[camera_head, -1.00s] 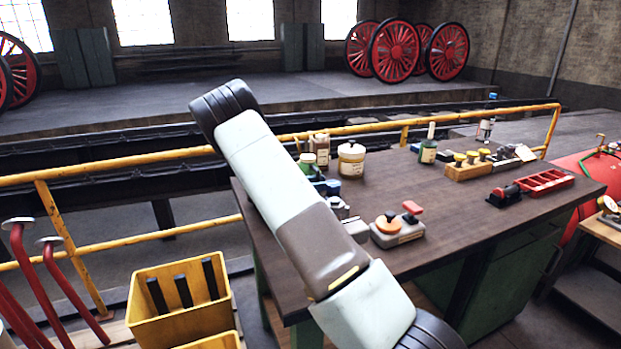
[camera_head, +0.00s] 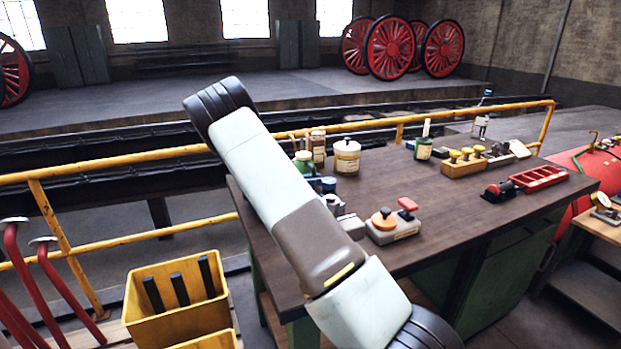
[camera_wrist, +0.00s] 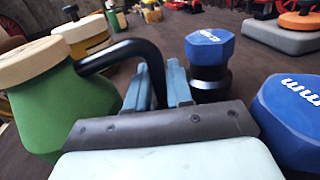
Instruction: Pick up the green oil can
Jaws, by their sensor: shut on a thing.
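The green oil can (camera_wrist: 62,108) is large at the left of the wrist view, with a cream lid and a black curved tube running from its side. My gripper (camera_wrist: 166,84) has its two blue-grey fingers close together and is shut on this black tube. The exact contact is partly hidden by the near finger. In the head view the can (camera_head: 303,161) shows at the back edge of the workbench, partly covered by my arm. My gripper is hidden behind my arm there. I cannot tell whether the can is off the bench.
Blue-capped things (camera_wrist: 208,50) stand just right of my fingers, with another close at the right edge (camera_wrist: 290,115). A cream-lidded jar (camera_head: 347,158) and a grey block with orange and red knobs (camera_head: 394,228) are on the workbench (camera_head: 440,200). A yellow railing (camera_head: 130,160) runs behind.

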